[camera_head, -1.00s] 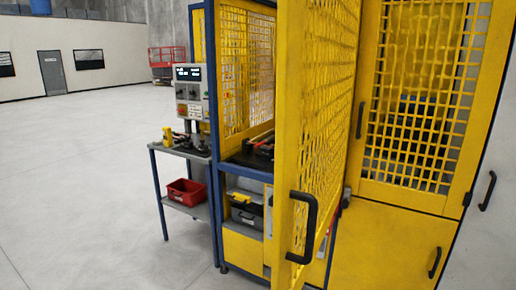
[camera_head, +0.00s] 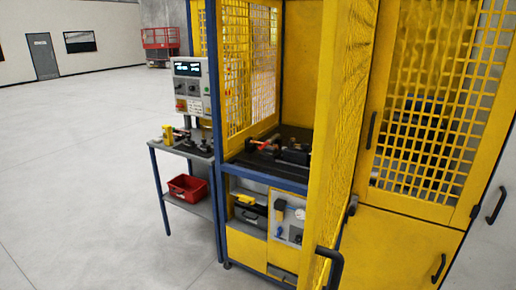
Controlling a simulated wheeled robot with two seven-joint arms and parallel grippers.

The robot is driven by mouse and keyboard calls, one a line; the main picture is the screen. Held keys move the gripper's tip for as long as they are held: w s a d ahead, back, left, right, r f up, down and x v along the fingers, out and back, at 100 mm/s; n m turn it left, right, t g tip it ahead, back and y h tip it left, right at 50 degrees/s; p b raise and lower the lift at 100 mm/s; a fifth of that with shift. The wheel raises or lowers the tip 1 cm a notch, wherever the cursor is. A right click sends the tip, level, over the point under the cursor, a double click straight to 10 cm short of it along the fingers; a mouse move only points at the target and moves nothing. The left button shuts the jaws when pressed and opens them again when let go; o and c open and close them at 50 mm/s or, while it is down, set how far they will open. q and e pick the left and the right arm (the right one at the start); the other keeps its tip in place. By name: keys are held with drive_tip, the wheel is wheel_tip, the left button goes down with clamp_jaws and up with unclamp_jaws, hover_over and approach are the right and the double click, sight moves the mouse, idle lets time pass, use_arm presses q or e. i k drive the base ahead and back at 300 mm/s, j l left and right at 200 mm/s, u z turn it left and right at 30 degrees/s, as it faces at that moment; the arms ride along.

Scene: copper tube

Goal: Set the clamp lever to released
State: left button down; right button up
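A machine with a dark work bed (camera_head: 262,158) stands inside a yellow mesh enclosure. A small red-orange part (camera_head: 267,145), which looks like a lever handle, shows on the bed; its setting is too small to tell. A yellow mesh door (camera_head: 342,120) with a black handle (camera_head: 328,266) stands open in front and hides the right part of the bed. Neither of my grippers is in view.
A side table (camera_head: 199,152) holds a yellow object and small dark tools, with a control panel (camera_head: 188,85) above it. A red bin (camera_head: 188,187) sits on its lower shelf. Open grey floor (camera_head: 80,190) lies to the left.

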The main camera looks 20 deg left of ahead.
sight(270, 141)
drive_tip(key=i+j, duration=0.1)
drive_tip(key=j, duration=0.4)
drive_tip(key=i+j+z, duration=0.1)
drive_tip(key=j, duration=0.4)
drive_tip(key=i+j, duration=0.1)
drive_tip(key=j, duration=0.4)
drive_tip(key=i+j+z, duration=0.2)
drive_tip(key=i+j, duration=0.55)
drive_tip(key=i+z, duration=0.1)
drive_tip(key=i, duration=0.8)
drive_tip(key=j, duration=0.1)
